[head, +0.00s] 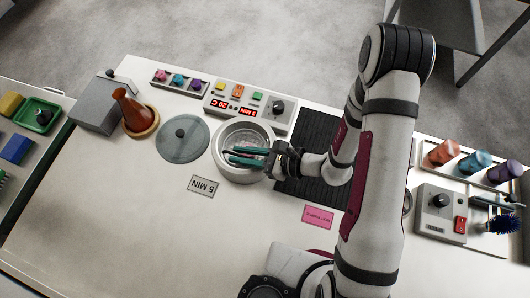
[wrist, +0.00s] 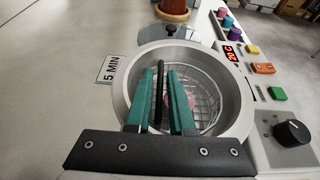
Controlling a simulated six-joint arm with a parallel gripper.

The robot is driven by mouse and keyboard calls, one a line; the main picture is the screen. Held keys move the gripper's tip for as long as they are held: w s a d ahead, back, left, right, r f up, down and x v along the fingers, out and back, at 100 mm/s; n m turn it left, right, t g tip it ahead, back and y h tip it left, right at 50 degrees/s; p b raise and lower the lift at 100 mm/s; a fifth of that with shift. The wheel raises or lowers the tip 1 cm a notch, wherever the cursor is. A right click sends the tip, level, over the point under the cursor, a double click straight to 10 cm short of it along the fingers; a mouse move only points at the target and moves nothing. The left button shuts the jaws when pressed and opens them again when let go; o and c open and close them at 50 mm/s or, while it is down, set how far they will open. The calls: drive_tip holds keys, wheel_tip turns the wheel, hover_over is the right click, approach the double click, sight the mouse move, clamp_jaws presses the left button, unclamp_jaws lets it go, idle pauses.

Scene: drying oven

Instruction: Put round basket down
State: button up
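The round wire basket (wrist: 212,92) sits inside the white round basin (wrist: 238,118); a small pink thing shows through its wires. The basin also shows in the head view (head: 244,174), where my arm partly covers it. The basket's black handle (wrist: 159,85) stands up between the teal fingers of my gripper (wrist: 165,78). The fingers are parted, with a visible gap on the handle's right side; the left finger is very close to it. In the head view, my gripper (head: 248,154) reaches over the basin from the right.
A grey round lid (head: 183,138) lies left of the basin. An orange flask (head: 132,108) stands further left. A control panel (head: 243,101) with a knob is behind the basin. A "5 MIN" card (head: 203,186) lies in front. A black ribbed mat (head: 312,135) is to the right. The front left table is clear.

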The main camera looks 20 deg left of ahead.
drive_tip(key=v, duration=1.2)
drive_tip(key=s+d+r+n+g+h, duration=0.3)
drive_tip(key=s+r+n+h, duration=0.2)
drive_tip(key=s+r+n, duration=0.35)
drive_tip(key=s+d+r+n+t+h, duration=0.2)
drive_tip(key=d+r+n+h, duration=0.2)
drive_tip(key=d+r+h, duration=0.1)
drive_tip(key=shift+d+t+h, duration=0.4)
drive_tip(key=shift+d+h, duration=0.4)
drive_tip(key=shift+d, duration=0.45)
